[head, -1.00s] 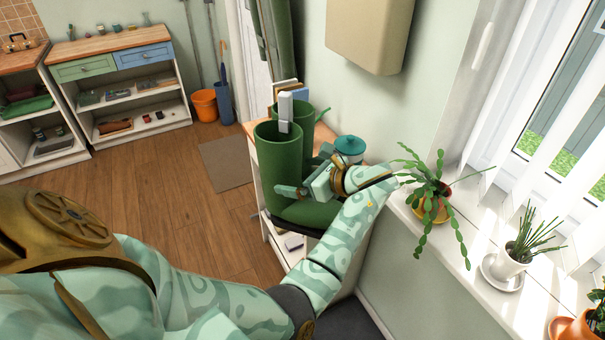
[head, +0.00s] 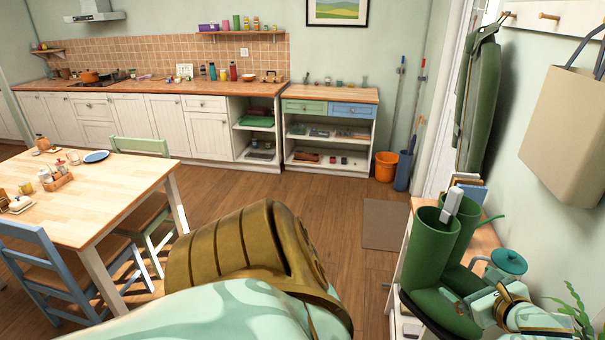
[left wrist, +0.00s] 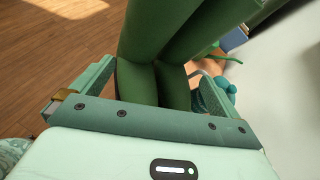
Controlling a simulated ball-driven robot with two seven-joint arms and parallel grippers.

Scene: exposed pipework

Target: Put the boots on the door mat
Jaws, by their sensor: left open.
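Two tall green boots stand side by side on a wooden-topped white cabinet at the right of the head view: the near boot (head: 427,250) and the far boot (head: 466,225). My left gripper (head: 466,290) is open at the near boot, low on its right side. In the left wrist view the green boot shafts (left wrist: 165,50) show between and beyond the spread fingers (left wrist: 155,90); contact cannot be told. A flat grey-brown mat (head: 385,223) lies bare on the floor beyond the cabinet. My right gripper is not seen.
A pale upright object (head: 451,205) shows at the boot tops. An orange bucket (head: 386,166) stands behind the mat. A dining table (head: 90,195) with chairs is at left.

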